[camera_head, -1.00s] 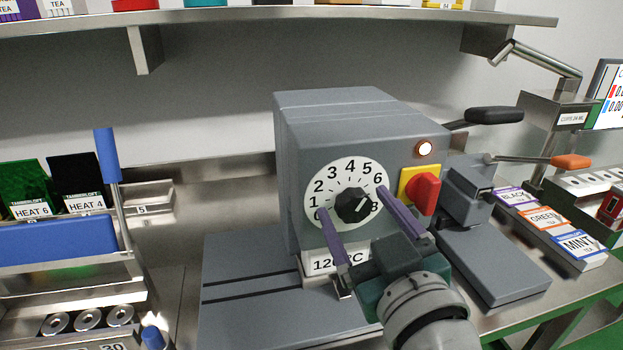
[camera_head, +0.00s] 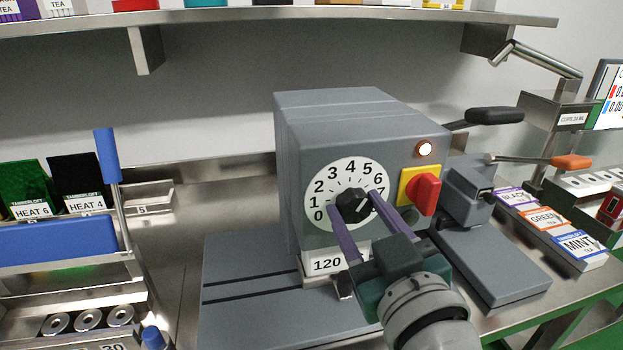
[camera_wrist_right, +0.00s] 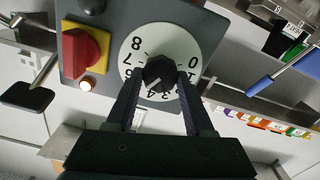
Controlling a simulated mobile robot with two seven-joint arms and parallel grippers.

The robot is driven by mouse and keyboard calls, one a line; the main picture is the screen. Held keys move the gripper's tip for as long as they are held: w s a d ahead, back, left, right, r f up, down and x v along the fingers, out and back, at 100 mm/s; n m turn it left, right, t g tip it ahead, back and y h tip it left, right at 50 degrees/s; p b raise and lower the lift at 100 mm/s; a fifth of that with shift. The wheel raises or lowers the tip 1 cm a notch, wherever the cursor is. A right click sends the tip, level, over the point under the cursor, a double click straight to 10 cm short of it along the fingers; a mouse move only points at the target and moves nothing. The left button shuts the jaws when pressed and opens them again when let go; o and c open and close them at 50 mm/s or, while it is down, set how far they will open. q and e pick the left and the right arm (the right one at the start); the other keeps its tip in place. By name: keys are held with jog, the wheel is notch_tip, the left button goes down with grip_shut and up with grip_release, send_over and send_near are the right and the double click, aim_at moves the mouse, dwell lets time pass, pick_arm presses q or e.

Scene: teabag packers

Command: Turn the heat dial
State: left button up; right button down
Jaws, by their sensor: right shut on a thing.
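The heat dial is a black knob (camera_head: 352,205) on a round white numbered plate (camera_head: 322,188), on the front of a grey machine (camera_head: 340,120). My right gripper (camera_head: 360,215) has its purple fingers shut on the knob, one on each side. In the right wrist view the knob (camera_wrist_right: 159,73) sits between the fingertips of the gripper (camera_wrist_right: 160,85). The fingers hide part of the plate's lower right numbers in the head view. A 120 label (camera_head: 327,264) is below the plate, partly covered by the gripper. My left gripper is not in view.
A red switch on a yellow plate (camera_head: 424,194) is close right of the dial, under a lit lamp (camera_head: 425,149). Tea boxes (camera_head: 578,245) stand at the right. A blue-handled lever (camera_head: 107,155) rises at the left. A shelf (camera_head: 300,13) runs above.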

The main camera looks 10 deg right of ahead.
jog(key=shift+m, duration=2.8)
jog(key=shift+d, duration=0.1)
jog(key=shift+c, duration=1.4)
grip_release()
jog(key=s, duration=1)
jog(key=shift+d, duration=0.15)
